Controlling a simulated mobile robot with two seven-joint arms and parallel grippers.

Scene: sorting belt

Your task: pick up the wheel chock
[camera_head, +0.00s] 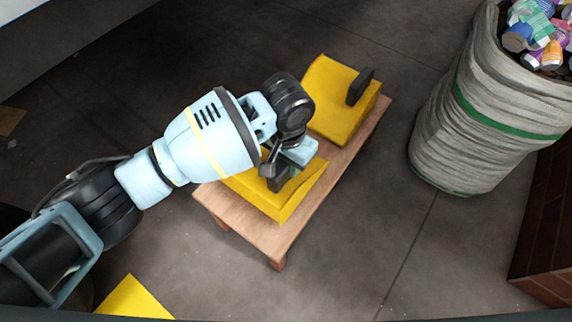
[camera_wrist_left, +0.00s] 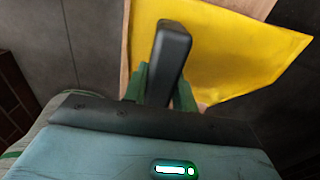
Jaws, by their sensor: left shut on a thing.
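Two yellow wheel chocks with black handles show in the head view. The nearer wheel chock (camera_head: 287,203) is at the bench's near end, partly hidden by my left gripper (camera_head: 284,174). The farther wheel chock (camera_head: 334,98) rests at the far end, apart from my gripper. In the left wrist view, the green fingers of my left gripper (camera_wrist_left: 164,88) are shut on the black handle (camera_wrist_left: 173,42) of the nearer wheel chock (camera_wrist_left: 235,50). I cannot tell whether this chock touches the bench. My right gripper is not in view.
The low wooden bench (camera_head: 262,236) stands on a dark grey floor. A large wrapped sack (camera_head: 480,120) full of cans and cartons stands at the right, beside a brick edge (camera_head: 545,240). A yellow patch (camera_head: 132,300) shows at the bottom left. Floor between bench and sack is clear.

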